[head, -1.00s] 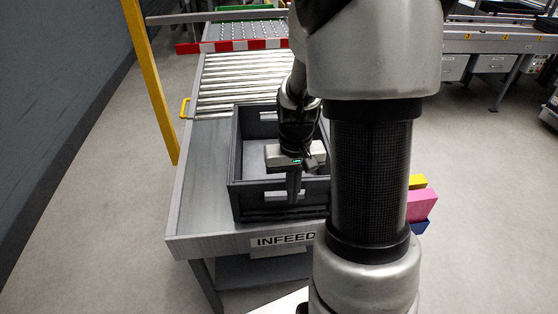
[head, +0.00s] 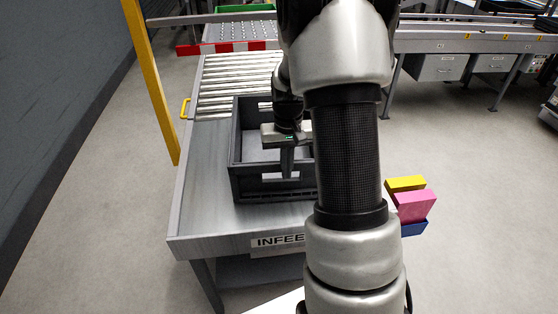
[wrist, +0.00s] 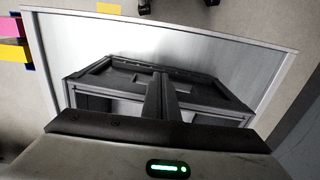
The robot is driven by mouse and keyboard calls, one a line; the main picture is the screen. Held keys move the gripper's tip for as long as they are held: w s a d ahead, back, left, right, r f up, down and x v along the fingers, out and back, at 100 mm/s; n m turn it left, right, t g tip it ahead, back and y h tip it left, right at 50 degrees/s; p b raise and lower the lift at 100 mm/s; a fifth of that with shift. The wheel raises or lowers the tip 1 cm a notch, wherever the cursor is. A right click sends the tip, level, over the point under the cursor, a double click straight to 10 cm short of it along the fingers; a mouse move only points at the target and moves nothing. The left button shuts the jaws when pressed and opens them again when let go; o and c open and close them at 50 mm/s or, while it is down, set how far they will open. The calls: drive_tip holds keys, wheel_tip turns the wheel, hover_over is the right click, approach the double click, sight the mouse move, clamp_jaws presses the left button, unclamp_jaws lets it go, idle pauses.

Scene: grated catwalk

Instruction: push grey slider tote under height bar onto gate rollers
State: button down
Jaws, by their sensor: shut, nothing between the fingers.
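The dark grey slider tote (head: 247,184) stands upright on the infeed table (head: 205,205). In the head view its far end overlaps the near end of the silver rollers (head: 235,75). My gripper (head: 287,174) is shut and empty, pointing down at the tote's near wall. In the wrist view the fingers (wrist: 160,80) overlap the tote wall (wrist: 120,77); I cannot tell whether they touch. My arm hides the tote's right side.
Yellow, pink and blue blocks (head: 412,207) are right of my arm. A conveyor (head: 470,42) stands at the back right. Bare table lies left of and in front of the tote.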

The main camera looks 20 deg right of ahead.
drive_tip(key=w+d+p, duration=0.2)
drive_tip(key=w, duration=0.6)
drive_tip(key=w+d+p, duration=0.2)
drive_tip(key=w, duration=0.6)
drive_tip(key=shift+w+d, duration=0.4)
idle(1.2)
drive_tip(key=shift+r+p, duration=0.1)
drive_tip(key=shift+p, duration=0.2)
wheel_tip(320, 180, up, 8)
drive_tip(key=p, duration=0.4)
drive_tip(key=shift+p, duration=0.3)
